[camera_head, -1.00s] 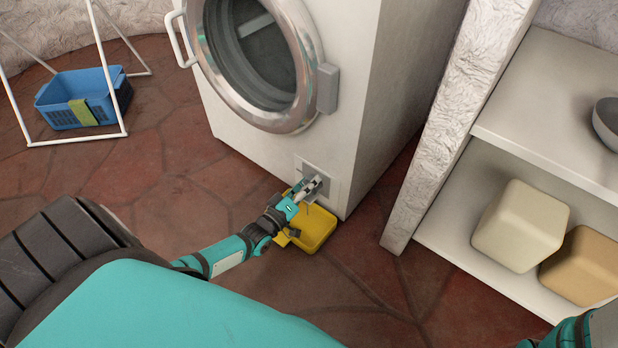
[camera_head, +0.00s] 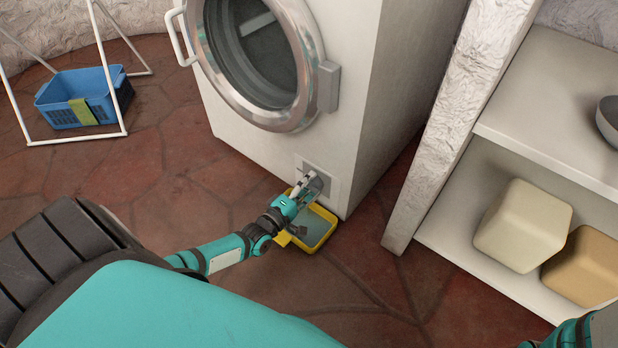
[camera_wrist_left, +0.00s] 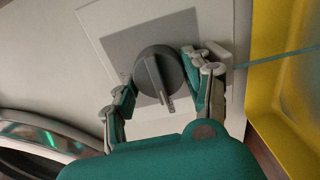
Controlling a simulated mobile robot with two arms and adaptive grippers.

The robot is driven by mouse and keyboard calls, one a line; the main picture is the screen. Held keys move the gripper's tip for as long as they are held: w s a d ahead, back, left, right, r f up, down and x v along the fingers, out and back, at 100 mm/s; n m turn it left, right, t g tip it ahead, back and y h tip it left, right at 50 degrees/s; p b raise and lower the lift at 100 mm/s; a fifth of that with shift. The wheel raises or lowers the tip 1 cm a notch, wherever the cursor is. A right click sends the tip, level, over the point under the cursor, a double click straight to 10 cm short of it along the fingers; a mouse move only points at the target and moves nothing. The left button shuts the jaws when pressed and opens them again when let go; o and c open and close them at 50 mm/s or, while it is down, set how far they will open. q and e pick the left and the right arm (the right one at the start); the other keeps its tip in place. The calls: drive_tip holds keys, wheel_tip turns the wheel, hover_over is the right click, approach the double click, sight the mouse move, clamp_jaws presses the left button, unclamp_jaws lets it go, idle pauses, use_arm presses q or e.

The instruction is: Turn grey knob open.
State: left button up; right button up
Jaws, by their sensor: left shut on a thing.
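The grey knob (camera_wrist_left: 160,72) is a round dial with a raised bar, set in a square grey recess of a white panel (camera_head: 331,193) low on the washing machine's front. My left gripper (camera_head: 312,181) is at this panel and hides most of the knob in the head view. In the left wrist view its fingers (camera_wrist_left: 157,73) lie on opposite sides of the knob, shut on it. The knob's bar points down and slightly right there. A pale blue stream of water (camera_wrist_left: 275,59) runs from the panel's right side over the yellow tray (camera_wrist_left: 262,83). My right gripper is out of view.
The yellow tray (camera_head: 322,244) sits on the floor under the panel and holds bluish water. The washing machine (camera_head: 382,110) has its round door above. A white shelf unit (camera_head: 450,250) stands right, a blue basket (camera_head: 70,100) far left. Floor in front is clear.

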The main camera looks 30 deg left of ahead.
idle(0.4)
use_arm(q)
drive_tip(key=o, duration=1.1)
drive_tip(key=shift+o, duration=0.2)
drive_tip(key=s, duration=0.8)
drive_tip(key=shift+a, duration=0.3)
drive_tip(key=shift+r, duration=0.1)
